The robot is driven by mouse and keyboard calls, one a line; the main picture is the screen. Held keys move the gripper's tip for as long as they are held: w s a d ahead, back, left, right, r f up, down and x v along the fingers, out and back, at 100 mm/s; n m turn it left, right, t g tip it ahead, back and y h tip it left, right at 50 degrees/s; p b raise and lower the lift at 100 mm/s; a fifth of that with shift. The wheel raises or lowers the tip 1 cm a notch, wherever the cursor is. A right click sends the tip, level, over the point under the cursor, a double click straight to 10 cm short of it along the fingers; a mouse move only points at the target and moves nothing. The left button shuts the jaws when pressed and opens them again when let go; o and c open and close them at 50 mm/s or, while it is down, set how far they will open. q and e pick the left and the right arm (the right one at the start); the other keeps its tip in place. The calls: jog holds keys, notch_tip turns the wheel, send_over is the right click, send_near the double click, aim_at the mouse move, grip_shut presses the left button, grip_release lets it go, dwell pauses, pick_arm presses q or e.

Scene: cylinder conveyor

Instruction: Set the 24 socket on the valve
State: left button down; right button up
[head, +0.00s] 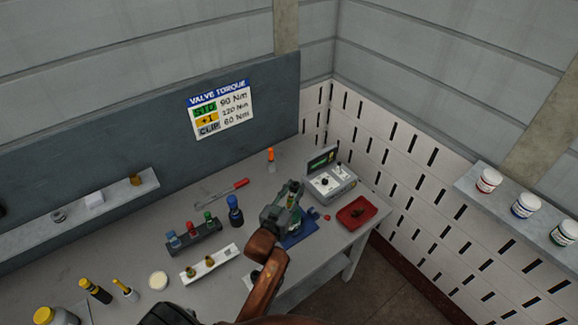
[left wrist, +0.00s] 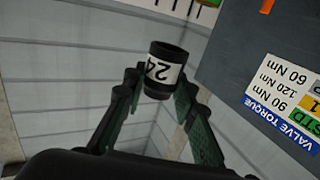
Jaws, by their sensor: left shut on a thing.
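My left gripper (head: 291,192) is over the right part of the bench, in front of a blue base (head: 302,238). The gripper hides much of what stands on that base, so I cannot make out the valve clearly. In the left wrist view, the green fingers of my left gripper (left wrist: 160,90) are shut on the 24 socket (left wrist: 158,80). The socket is a black cylinder with a white band marked 24, which reads upside down there. In the head view the socket is not clear. My right gripper is not in view.
A grey control box (head: 330,183) and red tray (head: 347,217) are to the right. A torque sign (head: 221,110) hangs behind.

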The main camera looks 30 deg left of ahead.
aim_at(289, 200)
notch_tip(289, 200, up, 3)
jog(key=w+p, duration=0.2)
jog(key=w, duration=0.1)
pick_arm(q)
jog(key=a+b, duration=0.1)
jog(key=w+a+b, duration=0.1)
jog(key=shift+w+a+f, duration=0.1)
jog(key=shift+w+a, duration=0.1)
jog(key=shift+a, duration=0.1)
notch_tip(289, 200, down, 3)
jog(key=b, duration=0.3)
jog(key=shift+f, duration=0.55)
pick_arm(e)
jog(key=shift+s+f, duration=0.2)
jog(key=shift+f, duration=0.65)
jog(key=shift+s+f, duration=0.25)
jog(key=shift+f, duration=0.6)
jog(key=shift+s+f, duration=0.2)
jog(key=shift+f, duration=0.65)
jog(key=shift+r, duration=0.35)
pick_arm(q)
jog(key=shift+f+b, duration=1.25)
jog(key=shift+f, duration=1.1)
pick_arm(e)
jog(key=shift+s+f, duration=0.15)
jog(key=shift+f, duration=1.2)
pick_arm(q)
jog(key=c, duration=1.5)
grip_release()
